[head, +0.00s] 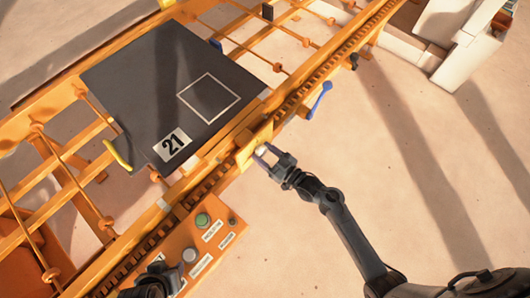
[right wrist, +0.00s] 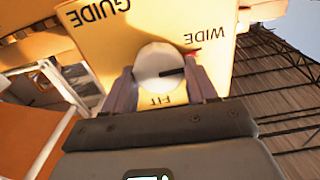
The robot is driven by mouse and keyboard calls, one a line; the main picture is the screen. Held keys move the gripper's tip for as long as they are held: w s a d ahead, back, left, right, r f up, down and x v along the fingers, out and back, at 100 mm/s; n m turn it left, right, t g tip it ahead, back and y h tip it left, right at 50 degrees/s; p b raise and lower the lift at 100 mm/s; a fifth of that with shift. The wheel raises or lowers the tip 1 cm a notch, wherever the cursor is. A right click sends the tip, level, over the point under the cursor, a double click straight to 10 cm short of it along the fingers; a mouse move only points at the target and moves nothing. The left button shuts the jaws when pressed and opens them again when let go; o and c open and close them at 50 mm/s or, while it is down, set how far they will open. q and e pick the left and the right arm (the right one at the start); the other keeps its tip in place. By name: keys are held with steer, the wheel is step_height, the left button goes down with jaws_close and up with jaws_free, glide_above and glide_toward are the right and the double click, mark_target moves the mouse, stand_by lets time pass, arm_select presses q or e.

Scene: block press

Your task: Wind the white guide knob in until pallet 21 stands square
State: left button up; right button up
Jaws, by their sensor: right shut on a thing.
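Pallet 21 (head: 150,70) is a dark plate with a white square outline and a "21" label, lying on the orange conveyor. Its near edge looks slightly turned against the near rail. The white guide knob (right wrist: 152,60) sits on a yellow plate (right wrist: 210,18) lettered GUIDE, WIDE and FIT. A dark pointer line on the knob points right, below a red mark by WIDE. My right gripper (head: 266,153) is shut on the knob, one finger on each side in the right wrist view (right wrist: 165,85). My left gripper (head: 150,285) is at the bottom left, its fingers unclear.
An orange control box (head: 215,242) with a green button (head: 202,219), a pale button (head: 189,255) and labels stands at the near rail. A blue handle (head: 319,100) sticks out right of the knob. A yellow handle (head: 118,157) is left of the pallet.

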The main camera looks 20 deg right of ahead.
steer(key=m+p, duration=0.3)
steer(key=shift+r, duration=0.15)
steer(key=shift+d+m+p, duration=0.1)
steer(key=shift+m+p, duration=0.5)
steer(key=shift+m, duration=0.6)
steer(key=shift+m+p, duration=0.4)
steer(key=shift+m, duration=0.4)
steer(key=shift+f, duration=0.2)
steer(key=o, duration=1)
